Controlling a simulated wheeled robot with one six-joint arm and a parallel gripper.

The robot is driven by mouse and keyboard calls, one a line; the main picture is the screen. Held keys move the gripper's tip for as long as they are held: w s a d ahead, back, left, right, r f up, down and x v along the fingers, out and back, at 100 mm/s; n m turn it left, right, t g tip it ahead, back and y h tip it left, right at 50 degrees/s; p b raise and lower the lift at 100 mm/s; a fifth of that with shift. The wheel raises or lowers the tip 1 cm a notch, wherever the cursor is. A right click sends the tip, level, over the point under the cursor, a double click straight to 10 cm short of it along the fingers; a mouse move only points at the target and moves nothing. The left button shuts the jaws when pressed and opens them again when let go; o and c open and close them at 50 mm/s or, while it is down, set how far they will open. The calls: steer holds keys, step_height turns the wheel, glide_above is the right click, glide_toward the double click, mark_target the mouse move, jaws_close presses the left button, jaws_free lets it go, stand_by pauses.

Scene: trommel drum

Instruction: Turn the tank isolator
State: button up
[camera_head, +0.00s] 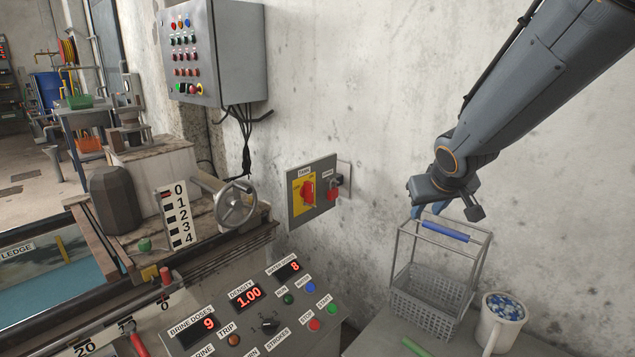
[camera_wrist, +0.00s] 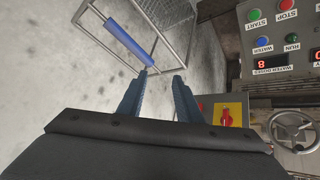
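A grey isolator panel (camera_head: 296,213) is mounted on the concrete wall. It carries a red rotary handle (camera_head: 307,193) on a yellow plate, under a small label that seems to read TANK. A second red switch (camera_head: 332,191) sits to its right; its label is too small to read surely. In the wrist view the red handle (camera_wrist: 227,117) on its yellow plate shows to the right of my fingers, partly cut off by my gripper's body. My gripper (camera_wrist: 163,83) is open and empty. In the head view my gripper (camera_head: 430,211) hangs right of the panel, apart from it, above a wire basket.
The wire basket (camera_head: 432,300) with a blue handle bar stands beneath my gripper, beside a white mug (camera_head: 499,322) of blue-white pieces. A sloped control console (camera_head: 255,320) and a handwheel (camera_head: 236,205) lie left. Bare wall lies between panel and gripper.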

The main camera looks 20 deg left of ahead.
steer(key=w+a+r+n+t+y+p, duration=0.2)
steer(key=w+a+y, duration=0.1)
steer(key=w+a, duration=0.45)
steer(key=n+g+y+p, duration=0.5)
steer(key=n+y+p, duration=0.1)
steer(key=y, duration=0.2)
glide_toward(312, 190)
steer(key=a, duration=0.1)
steer(key=shift+t, duration=0.4)
steer(key=shift+f+x, duration=0.15)
steer(key=shift+x, duration=1.8)
steer(key=shift+f+x, duration=0.2)
steer(key=shift+x, duration=1.75)
steer(key=shift+d, duration=0.1)
jaws_close()
